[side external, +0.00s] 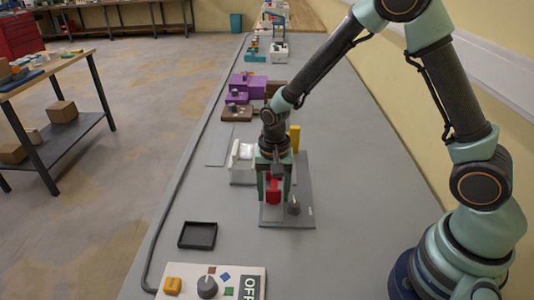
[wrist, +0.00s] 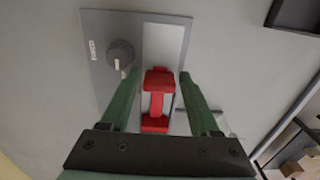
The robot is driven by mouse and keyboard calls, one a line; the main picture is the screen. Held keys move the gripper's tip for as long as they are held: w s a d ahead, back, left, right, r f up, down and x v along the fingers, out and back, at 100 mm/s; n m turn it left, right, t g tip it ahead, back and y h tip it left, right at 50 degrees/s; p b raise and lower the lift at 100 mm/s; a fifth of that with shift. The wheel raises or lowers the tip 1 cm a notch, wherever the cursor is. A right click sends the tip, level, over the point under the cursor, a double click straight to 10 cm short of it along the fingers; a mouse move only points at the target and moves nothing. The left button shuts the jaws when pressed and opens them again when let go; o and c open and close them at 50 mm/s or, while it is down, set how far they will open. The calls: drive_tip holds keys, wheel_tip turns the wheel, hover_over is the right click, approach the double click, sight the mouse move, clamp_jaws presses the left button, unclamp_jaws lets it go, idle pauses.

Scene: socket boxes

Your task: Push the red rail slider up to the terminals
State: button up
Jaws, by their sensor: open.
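The red rail slider (wrist: 157,102) is in the wrist view, between the two green fingers of my gripper (wrist: 160,80). It also shows in the side external view (side external: 273,192), low between the fingertips. My gripper (side external: 272,185) is open, pointing down, with a finger on either side of the slider; I cannot tell whether either finger touches it. The slider sits over a pale strip on a grey plate (side external: 301,213). The terminals cannot be made out; my gripper hides part of the plate.
A dark knob (wrist: 120,52) stands on the plate beside the slider. A white block (side external: 242,165) and a yellow post (side external: 295,138) stand close behind my gripper. A black tray (side external: 197,235) and a panel marked OFF (side external: 225,281) lie nearer the camera, with bare table between.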

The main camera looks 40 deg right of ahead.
wheel_tip(320, 180, up, 11)
drive_tip(key=shift+r, duration=0.2)
idle(0.4)
drive_tip(key=s+d+r+n+t, duration=0.5)
drive_tip(key=s+d+r+n, duration=0.1)
drive_tip(key=s+r+n, duration=0.3)
drive_tip(key=shift+s+r+t, duration=0.3)
drive_tip(key=shift+s+r, duration=0.55)
drive_tip(key=shift+r, duration=0.2)
idle(0.6)
